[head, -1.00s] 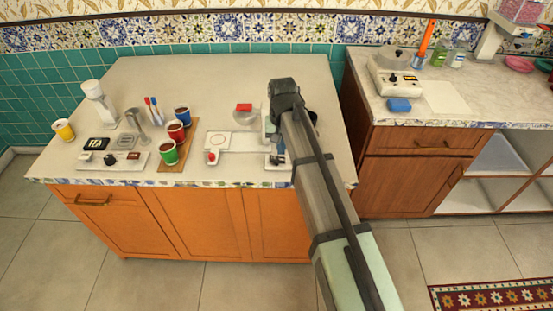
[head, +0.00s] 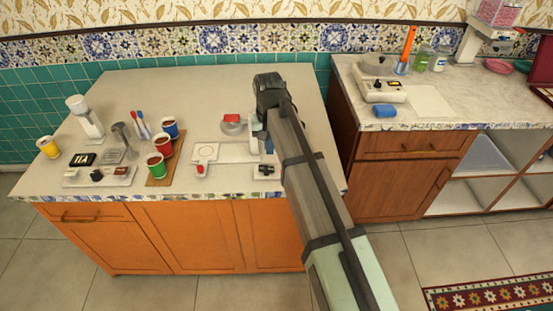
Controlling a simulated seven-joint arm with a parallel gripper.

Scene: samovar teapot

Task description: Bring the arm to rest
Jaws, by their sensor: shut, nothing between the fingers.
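My arm reaches up from the bottom of the head view over the right part of the left counter, bent at a dark joint. My gripper (head: 268,145) hangs below that joint, mostly hidden behind the arm; a little of it shows at the arm's left edge. It is shut, with nothing seen in it. It is above the counter, over a white plate with a small dark item (head: 265,170). How high it is above them is hard to tell.
Left of the arm are a red-topped round container (head: 232,124), a white board (head: 235,152), three cups on a brown board (head: 158,182), a white grinder-like stand (head: 88,120) and a yellow cup (head: 48,147). A second counter (head: 435,102) stands to the right.

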